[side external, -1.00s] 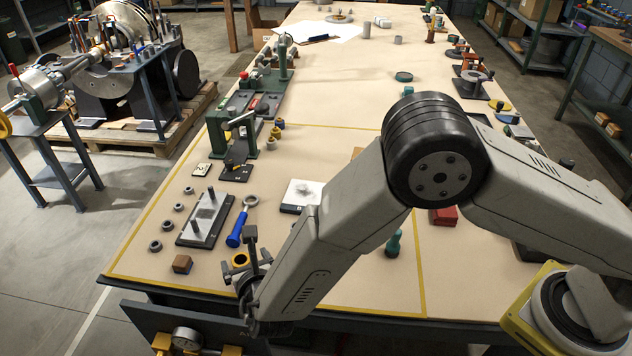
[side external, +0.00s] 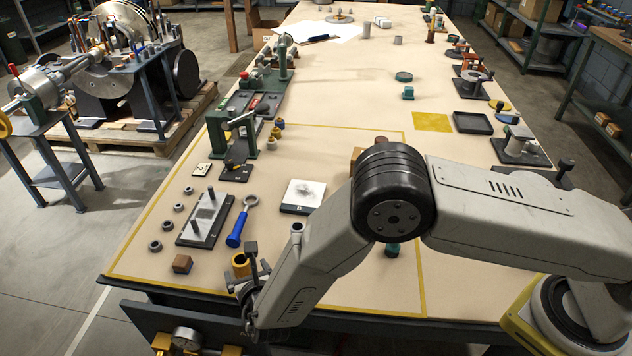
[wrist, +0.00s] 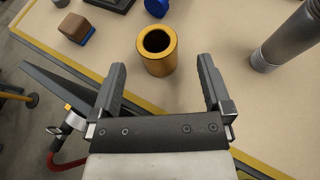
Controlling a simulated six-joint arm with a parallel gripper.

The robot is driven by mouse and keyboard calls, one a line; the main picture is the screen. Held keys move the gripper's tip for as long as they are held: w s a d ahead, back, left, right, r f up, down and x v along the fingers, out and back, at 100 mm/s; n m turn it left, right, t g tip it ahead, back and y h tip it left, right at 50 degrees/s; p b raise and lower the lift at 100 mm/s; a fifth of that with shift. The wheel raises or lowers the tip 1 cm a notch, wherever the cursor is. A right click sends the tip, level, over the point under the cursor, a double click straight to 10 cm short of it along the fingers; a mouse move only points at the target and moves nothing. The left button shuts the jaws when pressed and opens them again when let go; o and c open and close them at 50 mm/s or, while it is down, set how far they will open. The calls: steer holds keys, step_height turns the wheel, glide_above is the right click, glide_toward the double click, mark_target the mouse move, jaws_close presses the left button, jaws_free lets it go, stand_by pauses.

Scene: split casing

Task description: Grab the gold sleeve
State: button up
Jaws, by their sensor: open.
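The gold sleeve (wrist: 157,57) is a short upright hollow cylinder on the table. In the wrist view it stands just beyond my open gripper (wrist: 163,78), roughly between the lines of the two fingers. Nothing is between the fingers, and they do not appear to touch it. In the side external view the gold sleeve (side external: 241,264) is near the front edge, partly hidden by my gripper (side external: 252,263).
A brown block (side external: 182,264) lies left of the sleeve. A blue-handled wrench (side external: 240,226) and a dark plate with two pins (side external: 206,222) lie behind it. A grey cylinder (wrist: 287,40) stands to the right in the wrist view.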

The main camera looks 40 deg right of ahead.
mark_target(243, 266)
steer(key=shift+x, duration=2.55)
steer(key=shift+c, duration=0.2)
steer(key=shift+a, duration=0.1)
jaws_close()
